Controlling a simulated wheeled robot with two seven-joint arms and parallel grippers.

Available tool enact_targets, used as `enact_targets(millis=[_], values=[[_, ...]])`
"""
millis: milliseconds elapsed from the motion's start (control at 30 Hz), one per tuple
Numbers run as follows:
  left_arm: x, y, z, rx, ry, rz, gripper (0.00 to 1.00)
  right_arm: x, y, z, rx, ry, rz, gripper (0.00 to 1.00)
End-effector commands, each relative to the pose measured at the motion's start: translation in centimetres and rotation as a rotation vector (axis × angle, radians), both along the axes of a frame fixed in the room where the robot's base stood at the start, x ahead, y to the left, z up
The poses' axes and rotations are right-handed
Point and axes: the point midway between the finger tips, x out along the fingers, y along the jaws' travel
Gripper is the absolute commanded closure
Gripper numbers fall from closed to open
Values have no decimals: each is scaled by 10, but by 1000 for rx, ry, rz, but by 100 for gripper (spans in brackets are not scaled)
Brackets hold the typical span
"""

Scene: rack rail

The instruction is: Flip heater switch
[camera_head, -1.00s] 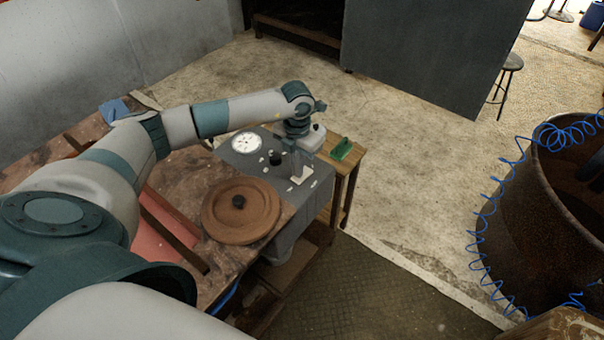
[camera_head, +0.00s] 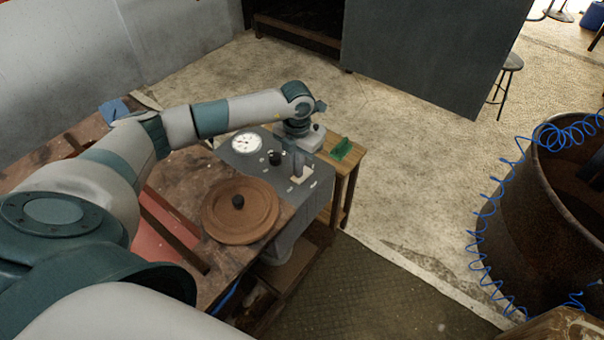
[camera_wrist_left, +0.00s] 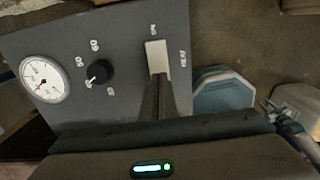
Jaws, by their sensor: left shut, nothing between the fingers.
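The heater's dark grey control panel (camera_head: 245,163) sits on the bench. The white heater switch (camera_wrist_left: 155,57) is on the panel in the left wrist view, beside the printed word HEAT. In the head view the switch (camera_head: 303,174) is a small pale block. My left gripper (camera_wrist_left: 158,82) is shut and empty, its fingertips at the lower end of the switch. I cannot tell whether they touch it. The fingers also show in the head view (camera_head: 298,168), over the panel beside the switch. The fingers hide part of the panel below the switch. My right gripper is not in view.
A white dial gauge (camera_wrist_left: 42,80) and a black knob (camera_wrist_left: 99,73) are on the same panel, left of the switch. A round brown lid (camera_head: 240,222) lies in front of the panel. A green object (camera_head: 341,148) and a light grey box (camera_wrist_left: 298,105) are nearby.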

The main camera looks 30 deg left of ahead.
Motion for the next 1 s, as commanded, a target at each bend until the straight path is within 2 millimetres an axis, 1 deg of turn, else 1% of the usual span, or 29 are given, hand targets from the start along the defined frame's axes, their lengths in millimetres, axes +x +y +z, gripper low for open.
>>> enact_targets(millis=[467, 1000], values=[[0, 0, -1, 0, 0, 0, 100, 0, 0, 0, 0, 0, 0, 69], [0, 0, -7, 0, 0, 0, 100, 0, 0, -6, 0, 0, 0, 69]])
